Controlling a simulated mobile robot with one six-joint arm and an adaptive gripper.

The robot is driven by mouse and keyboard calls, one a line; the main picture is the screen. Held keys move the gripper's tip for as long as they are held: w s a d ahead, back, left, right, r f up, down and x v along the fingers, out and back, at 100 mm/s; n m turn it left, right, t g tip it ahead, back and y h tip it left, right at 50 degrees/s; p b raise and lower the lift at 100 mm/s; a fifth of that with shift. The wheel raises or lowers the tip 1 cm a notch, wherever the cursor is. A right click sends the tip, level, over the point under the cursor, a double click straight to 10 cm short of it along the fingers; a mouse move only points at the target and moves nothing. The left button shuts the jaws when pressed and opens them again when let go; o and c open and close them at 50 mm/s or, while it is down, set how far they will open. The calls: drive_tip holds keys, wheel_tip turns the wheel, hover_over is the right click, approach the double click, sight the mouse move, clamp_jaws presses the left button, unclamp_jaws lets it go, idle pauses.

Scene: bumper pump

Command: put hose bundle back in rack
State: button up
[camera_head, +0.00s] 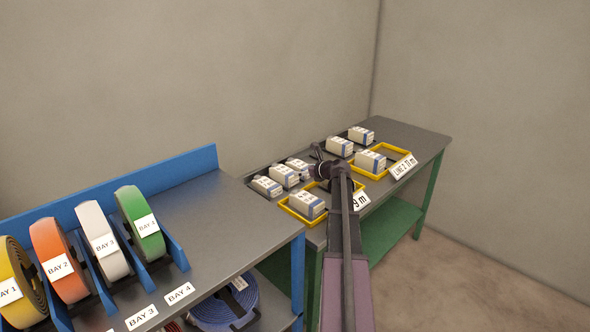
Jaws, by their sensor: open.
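Coiled hose bundles stand upright in the blue rack (177,252) at the left: a yellow one (24,285), an orange one (60,262), a white one (103,241) and a green one (141,222). Their tags read BAY 1, BAY 2, BAY 3 and BAY 4. A blue hose bundle (226,309) with a white tag lies flat on the shelf below the bench top. My gripper (312,165) is open, far from the hoses, over the back table; its fingers are small and partly hidden by my arm.
The back table (407,134) with green legs carries several white boxes (305,204) and yellow trays (409,163). Signs reading "9 m" (361,201) and "LINE 2 11 m" (403,167) mark its front. The bench top (215,208) right of the rack is clear.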

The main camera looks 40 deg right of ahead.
drive_tip(key=shift+s+r, duration=0.1)
drive_tip(key=shift+s, duration=0.25)
idle(0.4)
